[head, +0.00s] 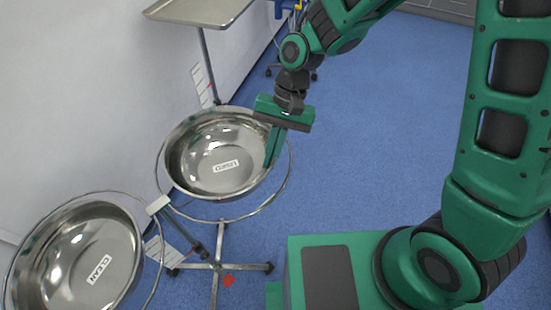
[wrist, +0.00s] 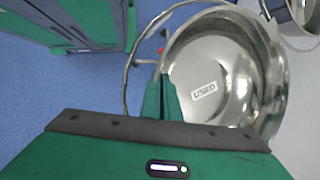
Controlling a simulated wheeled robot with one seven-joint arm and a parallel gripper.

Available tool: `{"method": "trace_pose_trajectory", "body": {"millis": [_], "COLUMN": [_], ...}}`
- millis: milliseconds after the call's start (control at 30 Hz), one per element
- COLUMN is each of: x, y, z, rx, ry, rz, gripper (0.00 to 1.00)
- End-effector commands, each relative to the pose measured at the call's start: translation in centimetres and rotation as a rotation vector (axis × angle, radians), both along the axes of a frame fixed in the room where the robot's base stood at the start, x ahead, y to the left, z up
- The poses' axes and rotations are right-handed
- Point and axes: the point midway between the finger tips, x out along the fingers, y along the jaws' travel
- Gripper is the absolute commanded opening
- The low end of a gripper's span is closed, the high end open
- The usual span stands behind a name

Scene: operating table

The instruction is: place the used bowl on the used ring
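The used bowl (head: 205,165) is a shiny steel basin with a USED label inside. It also shows in the wrist view (wrist: 225,60). The used ring (head: 228,217) is a thin metal hoop on a stand. It shows below and to the right of the bowl, and as an arc left of it in the wrist view (wrist: 127,70). The bowl looks roughly level over the ring; whether it touches the ring I cannot tell. My gripper (head: 271,152) is at the bowl's right rim. Its fingers (wrist: 164,95) are close together, shut on the rim.
The clean bowl (head: 80,262) sits in a second ring at lower left, joined to the same stand (head: 218,265). A metal tray table (head: 200,12) stands behind. A pale wall runs along the left. The blue floor (head: 370,130) at right is open.

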Motion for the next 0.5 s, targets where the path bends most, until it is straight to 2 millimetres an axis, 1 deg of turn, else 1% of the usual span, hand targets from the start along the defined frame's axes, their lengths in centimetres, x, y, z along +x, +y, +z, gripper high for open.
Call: {"method": "trace_pose_trajectory", "body": {"millis": [33, 100, 167, 500], "x": [-0.1, -0.1, -0.1, 0.0], "y": [0.0, 0.0, 0.0, 0.0], "z": [-0.8, -1.8, -2.3, -2.6], "rx": [-0.003, -0.002, -0.002, 0.000], "ry": [0.004, 0.002, 0.002, 0.000], "rz": [0.000, 0.000, 0.000, -0.001], "gripper": [0.00, 0.00, 0.00, 0.00]}}
